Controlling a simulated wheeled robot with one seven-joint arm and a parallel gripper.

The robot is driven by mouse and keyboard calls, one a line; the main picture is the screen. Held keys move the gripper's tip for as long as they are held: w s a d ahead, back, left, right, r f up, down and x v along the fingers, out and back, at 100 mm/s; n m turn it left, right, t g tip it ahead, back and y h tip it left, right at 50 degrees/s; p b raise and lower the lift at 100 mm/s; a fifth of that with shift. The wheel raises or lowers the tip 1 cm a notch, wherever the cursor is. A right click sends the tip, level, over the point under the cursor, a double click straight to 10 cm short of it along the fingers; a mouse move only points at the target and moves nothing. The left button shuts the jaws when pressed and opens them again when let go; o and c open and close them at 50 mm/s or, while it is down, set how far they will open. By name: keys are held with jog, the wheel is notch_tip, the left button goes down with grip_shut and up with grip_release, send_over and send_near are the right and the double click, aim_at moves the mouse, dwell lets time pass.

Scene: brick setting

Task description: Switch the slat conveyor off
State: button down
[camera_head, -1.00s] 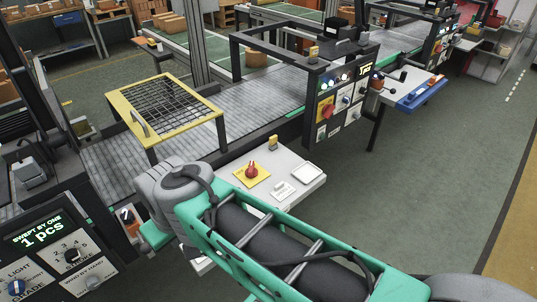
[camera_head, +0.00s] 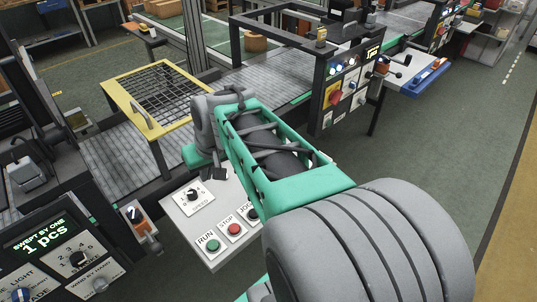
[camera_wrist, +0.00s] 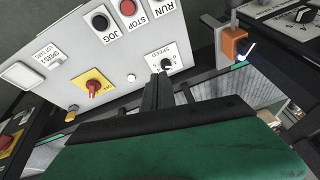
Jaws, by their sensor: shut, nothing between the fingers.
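The slat conveyor (camera_head: 117,158) runs behind a pale control panel (camera_head: 205,235). On the panel are a green RUN button (camera_head: 212,246), a red STOP button (camera_head: 234,229), a partly covered black JOG button (camera_head: 252,214) and a SPEED knob (camera_head: 193,195). STOP also shows in the wrist view (camera_wrist: 128,7), beside JOG (camera_wrist: 100,22). A red rotary switch on a yellow plate (camera_wrist: 93,88) shows there too; my arm hides it from the head camera. My gripper (camera_wrist: 158,84) is shut and empty, its dark tips close by the SPEED knob; contact cannot be told.
A yellow mesh guard (camera_head: 160,92) stands over the conveyor. An orange-faced device (camera_head: 137,218) is left of the panel, near a dark console (camera_head: 60,255). Another upright control box (camera_head: 345,88) stands behind right. Open floor lies to the right.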

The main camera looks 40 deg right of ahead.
jog(key=d+f+m+t+b, duration=0.1)
jog(key=d+f, duration=0.4)
jog(key=d, duration=1.1)
jog(key=d+f+m+t+b, duration=0.1)
jog(key=d+f+m, duration=0.3)
jog(key=d, duration=1.3)
jog(key=shift+f+m+t, duration=0.3)
jog(key=shift+f+t, duration=0.25)
jog(key=shift+t, duration=0.05)
jog(key=x, duration=0.6)
jog(key=p+x, duration=0.1)
jog(key=x, duration=0.2)
jog(key=shift+a+f, duration=0.15)
jog(key=shift+a, duration=0.15)
jog(key=w+a, duration=0.1)
jog(key=w+a+p, duration=0.1)
jog(key=w+a, duration=0.1)
jog(key=shift+w+f, duration=0.1)
jog(key=shift+f, duration=0.15)
jog(key=shift+y, duration=0.3)
